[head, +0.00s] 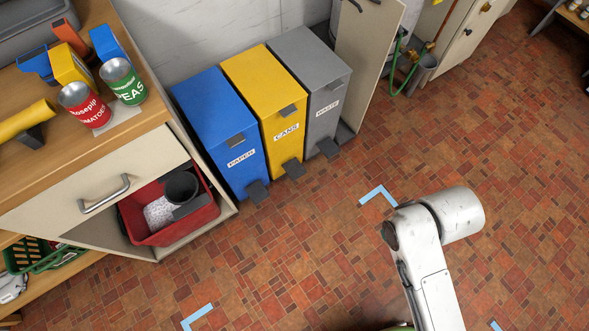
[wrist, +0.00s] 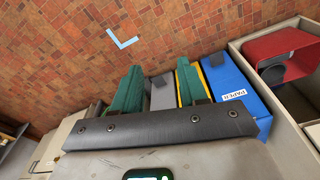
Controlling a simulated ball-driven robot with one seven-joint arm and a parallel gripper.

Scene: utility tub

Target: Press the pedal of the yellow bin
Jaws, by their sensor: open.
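The yellow bin (head: 266,90), labelled CANS, stands between the blue and grey bins in the head view. Its dark pedal (head: 293,168) sticks out low at the front, just above the floor. My gripper (wrist: 158,67) shows in the wrist view with its two green fingers spread apart and nothing between them. In that view only a thin strip of the yellow bin (wrist: 203,76) shows beside the right finger; its pedal cannot be made out there. The head view shows my pale arm at the lower right, apart from the bins, but not the fingers.
The blue PAPER bin (head: 216,112) and grey WASTE bin (head: 309,70) flank the yellow one, each with a pedal. A red tub (head: 150,232) sits in the cabinet to the left. The tiled floor before the bins is open, with light-blue corner marks (head: 378,193).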

